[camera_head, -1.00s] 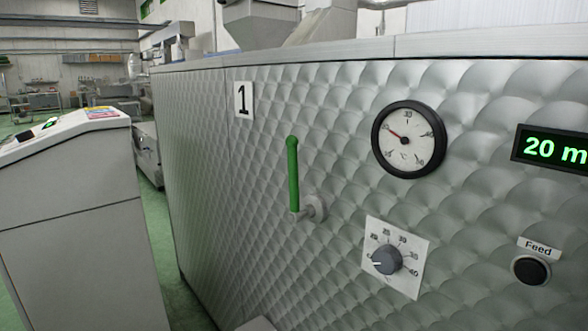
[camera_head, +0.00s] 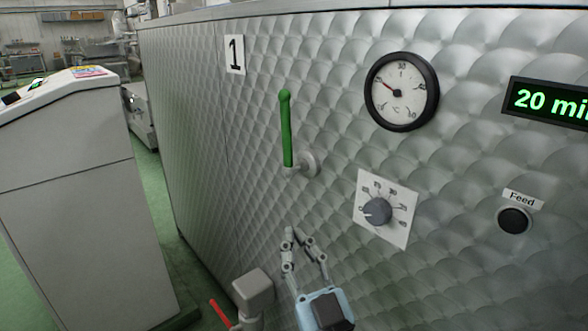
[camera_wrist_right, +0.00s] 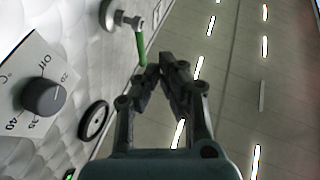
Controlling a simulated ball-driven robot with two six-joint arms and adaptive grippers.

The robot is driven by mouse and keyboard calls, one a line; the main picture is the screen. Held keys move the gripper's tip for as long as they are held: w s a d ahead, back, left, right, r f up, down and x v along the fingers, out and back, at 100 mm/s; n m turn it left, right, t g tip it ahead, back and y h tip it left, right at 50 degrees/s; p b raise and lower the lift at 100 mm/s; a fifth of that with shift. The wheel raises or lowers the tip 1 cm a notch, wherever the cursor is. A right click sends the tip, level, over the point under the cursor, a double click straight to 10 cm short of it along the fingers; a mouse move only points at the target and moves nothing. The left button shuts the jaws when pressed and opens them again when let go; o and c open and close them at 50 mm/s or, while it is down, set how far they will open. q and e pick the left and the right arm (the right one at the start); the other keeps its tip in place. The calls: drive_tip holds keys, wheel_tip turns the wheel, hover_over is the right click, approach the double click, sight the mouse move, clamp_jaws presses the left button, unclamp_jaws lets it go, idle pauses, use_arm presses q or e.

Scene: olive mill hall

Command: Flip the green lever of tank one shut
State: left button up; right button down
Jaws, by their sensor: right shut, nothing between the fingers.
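The green lever (camera_head: 286,130) stands upright on the quilted steel front of tank one, under the "1" plate (camera_head: 235,54). Its lower end joins a grey pivot (camera_head: 309,164). My right gripper (camera_head: 299,236) is below the lever, apart from it, with its fingers pointing up. It is shut and empty. In the right wrist view the green lever (camera_wrist_right: 141,49) shows just beyond and left of the shut fingertips (camera_wrist_right: 160,68). My left gripper is not in view.
A round gauge (camera_head: 402,91), a dial knob (camera_head: 377,211), a green display (camera_head: 550,101) and a Feed button (camera_head: 514,220) are on the panel to the right. A grey block (camera_head: 253,293) and red handle (camera_head: 220,313) are low in front. A grey console (camera_head: 80,200) stands left.

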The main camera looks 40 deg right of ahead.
wheel_tip(320, 180, up, 8)
drive_tip(key=s+d+m+t+h, duration=0.1)
drive_tip(key=s+m+h, duration=0.1)
drive_tip(key=h, duration=0.2)
drive_tip(key=shift+m+t+h, duration=0.3)
drive_tip(key=shift+h, duration=0.1)
drive_tip(key=shift+d, duration=0.1)
drive_tip(key=p, duration=0.3)
approach(289, 106)
wheel_tip(289, 106, up, 4)
drive_tip(key=w, duration=0.1)
drive_tip(key=w+d, duration=0.1)
drive_tip(key=w, duration=0.1)
drive_tip(key=shift+w+d+f, duration=0.15)
drive_tip(key=shift+d+f, duration=0.05)
drive_tip(key=shift+f, duration=0.05)
